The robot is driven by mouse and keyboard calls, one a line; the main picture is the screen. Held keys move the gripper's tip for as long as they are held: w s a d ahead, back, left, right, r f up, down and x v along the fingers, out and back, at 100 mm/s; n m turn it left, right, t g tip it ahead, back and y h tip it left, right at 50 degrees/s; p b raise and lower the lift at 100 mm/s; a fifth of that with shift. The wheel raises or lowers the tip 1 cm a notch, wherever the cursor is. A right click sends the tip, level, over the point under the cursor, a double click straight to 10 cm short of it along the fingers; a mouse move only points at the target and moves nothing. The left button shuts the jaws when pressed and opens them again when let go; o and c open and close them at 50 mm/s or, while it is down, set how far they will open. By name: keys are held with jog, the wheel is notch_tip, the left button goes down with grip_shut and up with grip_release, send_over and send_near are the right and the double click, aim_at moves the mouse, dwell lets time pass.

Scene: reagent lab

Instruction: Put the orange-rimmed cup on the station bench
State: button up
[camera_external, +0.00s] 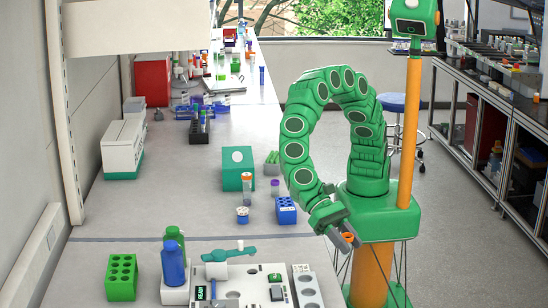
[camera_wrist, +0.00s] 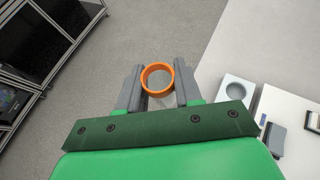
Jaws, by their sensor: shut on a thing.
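The orange-rimmed cup (camera_wrist: 143,83) is between the fingers of my gripper (camera_wrist: 157,88) in the wrist view, with its round open mouth facing the camera. My gripper is shut on the cup. In the external view the cup (camera_external: 348,239) shows as a small orange piece at my gripper (camera_external: 341,232), beside my base and past the bench's right edge, so it is held over the floor side. The bench (camera_external: 190,215) is the long pale surface to the left of my arm. I cannot tell which part of it is the station bench.
A white station device (camera_external: 245,290) stands at the bench's near end, with a white block with round wells (camera_external: 307,287) beside it. The middle of the bench has clear room.

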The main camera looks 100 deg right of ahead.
jog(key=w+a+f, duration=0.1)
jog(key=a+f, duration=0.1)
jog(key=w+a+f, duration=0.1)
jog(key=a+f, duration=0.1)
jog(key=a, duration=0.1)
jog(key=w+a+f, duration=0.1)
jog(key=a+f, duration=0.1)
jog(key=shift+a+f, duration=0.15)
jog(key=shift+a, duration=0.1)
jog(key=shift+w+a+f, duration=0.2)
jog(key=shift+a+f, duration=0.2)
jog(key=shift+f, duration=0.1)
jog(key=shift+w+a+f, duration=0.15)
jog(key=shift+a+f, duration=0.25)
jog(key=shift+f, duration=1.55)
jog(key=shift+f, duration=0.1)
jog(key=o, duration=1.1)
